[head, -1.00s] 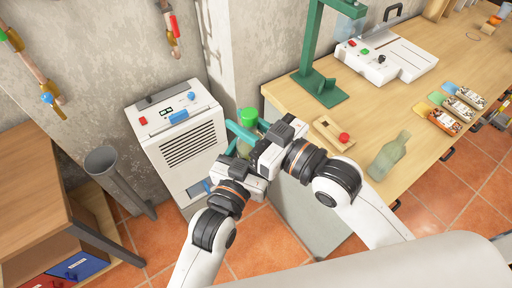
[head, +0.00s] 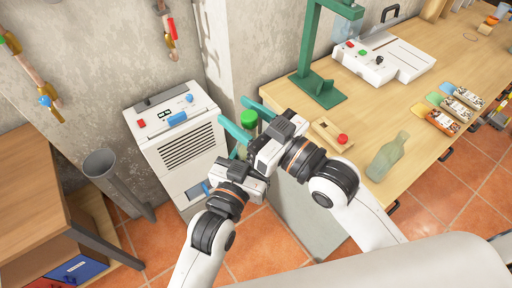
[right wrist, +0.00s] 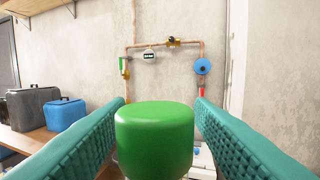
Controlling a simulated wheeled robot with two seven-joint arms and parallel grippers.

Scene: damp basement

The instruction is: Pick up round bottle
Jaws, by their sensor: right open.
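A round bottle with a broad green cap (head: 248,118) is in the head view, in the gap between the white machine and the workbench. Its body is mostly hidden behind my grippers, and what it stands on is hidden. My right gripper (head: 246,121) is open, with one teal finger on each side of the cap. In the right wrist view the green cap (right wrist: 154,140) sits between the two open fingers, with the left finger close beside it; contact cannot be told. My left gripper (head: 240,172) is close beside the right one, its fingers mostly hidden.
A white machine (head: 176,150) stands left of the bottle. The wooden workbench (head: 440,75) at right bears a green stand (head: 318,88), a clear glass bottle (head: 388,157) and a red-knobbed wooden block (head: 330,136). A grey tube (head: 100,164) and a wooden shelf unit (head: 40,195) are at left.

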